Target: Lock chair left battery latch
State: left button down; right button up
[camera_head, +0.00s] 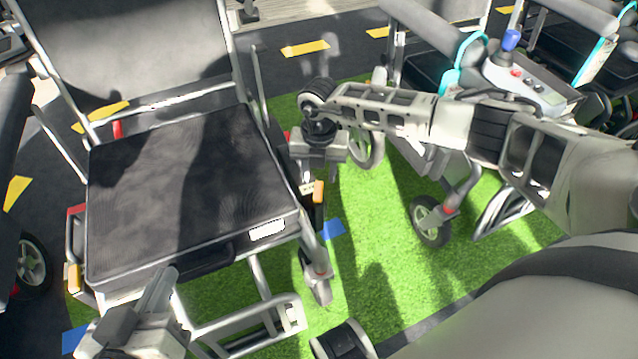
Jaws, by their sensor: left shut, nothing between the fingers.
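The wheelchair has a flat dark seat (180,190) in a grey metal frame. An orange latch (73,278) shows at the seat's front left corner. A second orange latch (318,192) is upright on a dark part at the right side of the seat. I cannot tell which of them is the chair's left battery latch. My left gripper (165,276) is shut and empty, in front of the seat's front edge, right of the first latch. My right gripper (306,184) hangs from its wrist at the seat's right side, close to the second latch; its fingers are too small and shadowed to read.
A second scooter chair with a grey control panel (525,78) and a caster wheel (430,220) stands to the right, behind my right arm. Green turf (385,270) lies open between the chairs. The chair's lower front frame (245,330) is near my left gripper.

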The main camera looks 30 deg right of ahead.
aim_at(311, 191)
notch_tip(311, 191, down, 3)
jog(key=shift+r+b, duration=0.1)
jog(key=shift+b, duration=0.2)
grip_shut()
pick_arm(q)
jog(key=shift+w+d+r+h, duration=0.2)
jog(key=shift+r+h, duration=0.1)
jog(key=shift+r, duration=0.05)
pick_arm(e)
jog(key=shift+a, duration=0.1)
pick_arm(q)
jog(key=shift+f, duration=0.1)
pick_arm(e)
jog(key=shift+n, duration=0.3)
jog(key=shift+w+a+n, duration=0.1)
jog(key=shift+a+n, duration=0.05)
jog(key=shift+n, duration=0.35)
pick_arm(q)
jog(key=shift+s+f, duration=0.1)
pick_arm(e)
jog(key=shift+w+a+n, duration=0.1)
jog(key=shift+a+n, duration=0.2)
jog(key=shift+n, duration=0.85)
jog(key=shift+w+a+n, duration=0.1)
jog(key=shift+a+n, duration=0.2)
jog(key=shift+n, duration=0.85)
